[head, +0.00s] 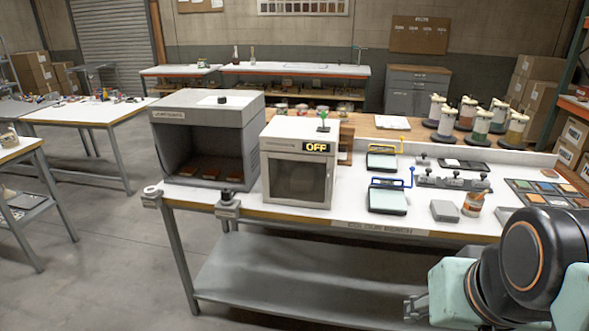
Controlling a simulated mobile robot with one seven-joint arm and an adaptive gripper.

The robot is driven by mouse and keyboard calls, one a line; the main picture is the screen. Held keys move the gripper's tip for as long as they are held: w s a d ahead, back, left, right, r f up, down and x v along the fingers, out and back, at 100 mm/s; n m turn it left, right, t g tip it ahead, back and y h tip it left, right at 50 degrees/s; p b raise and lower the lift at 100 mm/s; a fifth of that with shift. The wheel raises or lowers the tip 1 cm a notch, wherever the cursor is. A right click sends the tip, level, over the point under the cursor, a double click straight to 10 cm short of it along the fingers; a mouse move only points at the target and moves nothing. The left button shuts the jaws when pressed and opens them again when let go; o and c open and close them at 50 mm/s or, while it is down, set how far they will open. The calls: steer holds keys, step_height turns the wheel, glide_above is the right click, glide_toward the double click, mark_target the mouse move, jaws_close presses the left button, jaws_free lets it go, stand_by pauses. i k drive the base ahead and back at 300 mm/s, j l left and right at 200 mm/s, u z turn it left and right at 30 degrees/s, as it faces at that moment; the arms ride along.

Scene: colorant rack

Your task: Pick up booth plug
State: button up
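A small black plug (226,196), which looks like the booth plug, stands upright on a grey box (228,211) at the bench's front edge. It is in front of the gap between the open grey light booth (165,150) and the white cabinet with the OFF sign. I cannot tell whether it is seated in the box. My gripper (412,308) shows small at the lower right, beside the lower shelf in the picture and well to the right of the plug. Nothing is seen in it, but its fingers are too small to judge.
The white cabinet (297,165) stands right of the plug. A second grey box (151,200) with a white ring is at the bench's left corner. Open floor lies in front of the bench.

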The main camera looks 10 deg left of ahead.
mark_target(226, 195)
steer(key=u, duration=0.4)
steer(key=j+u, duration=0.1)
steer(key=u, duration=0.25)
steer(key=j+u, duration=0.1)
steer(key=u, duration=0.65)
steer(key=i+z, duration=0.2)
steer(key=i, duration=1.1)
steer(key=i+j, duration=0.2)
steer(key=i, duration=0.25)
steer(key=i+j+z, duration=0.1)
steer(key=i, duration=0.3)
steer(key=k+j, duration=0.1)
steer(key=i+l, duration=0.25)
steer(key=l+z, duration=0.05)
steer(key=l, duration=0.05)
